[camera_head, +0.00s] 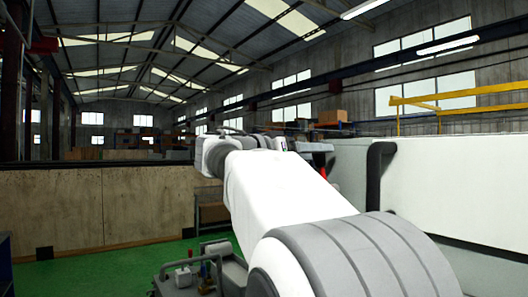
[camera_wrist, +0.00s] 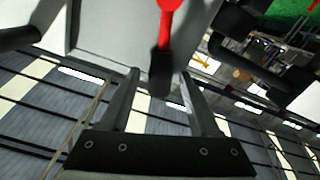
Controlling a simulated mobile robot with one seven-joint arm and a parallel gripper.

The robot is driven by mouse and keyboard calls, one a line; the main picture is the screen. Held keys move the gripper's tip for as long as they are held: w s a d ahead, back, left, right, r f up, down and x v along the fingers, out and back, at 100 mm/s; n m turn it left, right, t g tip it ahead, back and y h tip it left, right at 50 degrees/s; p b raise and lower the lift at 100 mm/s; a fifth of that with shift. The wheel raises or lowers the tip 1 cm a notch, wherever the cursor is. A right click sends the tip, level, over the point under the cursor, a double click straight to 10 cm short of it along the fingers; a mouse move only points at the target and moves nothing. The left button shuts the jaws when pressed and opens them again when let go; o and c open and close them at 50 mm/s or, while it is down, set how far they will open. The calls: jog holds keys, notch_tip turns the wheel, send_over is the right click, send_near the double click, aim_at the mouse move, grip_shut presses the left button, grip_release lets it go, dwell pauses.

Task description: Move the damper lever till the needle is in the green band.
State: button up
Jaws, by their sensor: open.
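A red lever with a black grip (camera_wrist: 161,72) hangs into the top middle of the wrist view, in front of a pale grey panel; I take it for the damper lever. My gripper (camera_wrist: 160,73) is open. Its two fingers show on either side of the black grip in the picture, with gaps on both sides; whether the grip is at fingertip depth I cannot tell. In the head view, a small red part (camera_head: 322,173) shows beyond my arm, and the gripper is mostly hidden. No gauge, needle or green band can be made out.
A large white machine housing (camera_head: 455,185) with a dark handle bar (camera_head: 376,172) stands at the right. A wooden partition (camera_head: 60,210) runs at the left over green floor. Dark rounded bars (camera_wrist: 235,45) flank the lever area in the wrist view.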

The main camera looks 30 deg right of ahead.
grip_shut()
dwell(1.4)
